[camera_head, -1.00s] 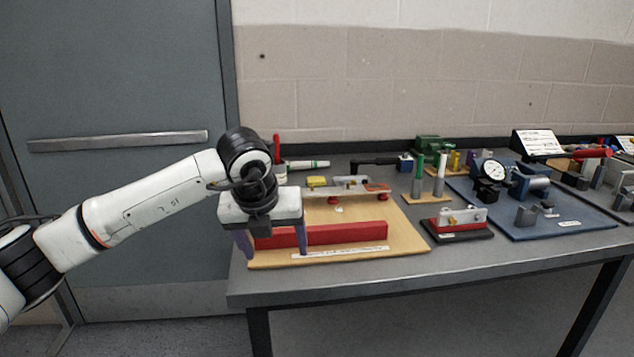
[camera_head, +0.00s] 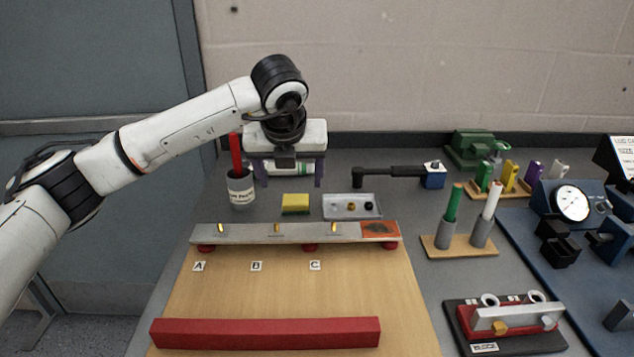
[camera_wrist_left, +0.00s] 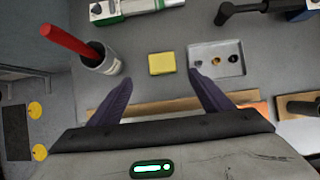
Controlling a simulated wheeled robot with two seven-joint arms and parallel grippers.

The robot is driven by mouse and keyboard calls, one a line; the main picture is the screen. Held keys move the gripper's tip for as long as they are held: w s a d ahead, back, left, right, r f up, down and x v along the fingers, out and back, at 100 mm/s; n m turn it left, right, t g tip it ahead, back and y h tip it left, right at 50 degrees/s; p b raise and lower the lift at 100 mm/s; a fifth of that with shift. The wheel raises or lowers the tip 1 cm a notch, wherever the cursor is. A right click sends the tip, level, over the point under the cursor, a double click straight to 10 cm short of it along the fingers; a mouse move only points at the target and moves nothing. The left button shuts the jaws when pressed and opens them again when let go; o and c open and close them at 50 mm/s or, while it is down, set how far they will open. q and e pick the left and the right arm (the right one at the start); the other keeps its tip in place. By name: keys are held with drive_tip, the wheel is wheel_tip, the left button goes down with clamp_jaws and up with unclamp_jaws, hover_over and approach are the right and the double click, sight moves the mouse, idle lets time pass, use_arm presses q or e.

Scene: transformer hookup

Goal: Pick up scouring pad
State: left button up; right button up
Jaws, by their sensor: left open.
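The scouring pad (camera_head: 295,204) is a small yellow block with a darker lower edge. It lies flat on the grey table behind the wooden board, between a cup and a small tray. It also shows in the left wrist view (camera_wrist_left: 162,63), just beyond the gap between the fingertips. My left gripper (camera_head: 288,184) is open and empty, with its two purple fingers spread above the table near the pad. In the left wrist view the left gripper (camera_wrist_left: 160,77) has the pad roughly centred between its fingers, apart from both. My right gripper is not in view.
A labelled cup (camera_head: 241,190) with a red handle stands left of the pad. A grey tray (camera_head: 340,213) with small parts lies right of it. A metal rail (camera_head: 240,235) on the wooden board (camera_head: 285,290) is in front. A black tool (camera_head: 395,172) lies behind right.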

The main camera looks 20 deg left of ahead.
sight(295, 199)
use_arm(q)
drive_tip(key=x, duration=0.3)
drive_tip(key=shift+w+a+f+p, duration=0.1)
drive_tip(key=shift+w+f+p, duration=0.1)
drive_tip(key=shift+f+p, duration=0.15)
drive_tip(key=shift+w+f, duration=0.1)
drive_tip(key=shift+f, duration=0.15)
drive_tip(key=p+x, duration=0.1)
drive_tip(key=x, duration=0.4)
drive_tip(key=shift+w+f, duration=0.2)
drive_tip(key=shift+w, duration=0.1)
drive_tip(key=c, duration=1.1)
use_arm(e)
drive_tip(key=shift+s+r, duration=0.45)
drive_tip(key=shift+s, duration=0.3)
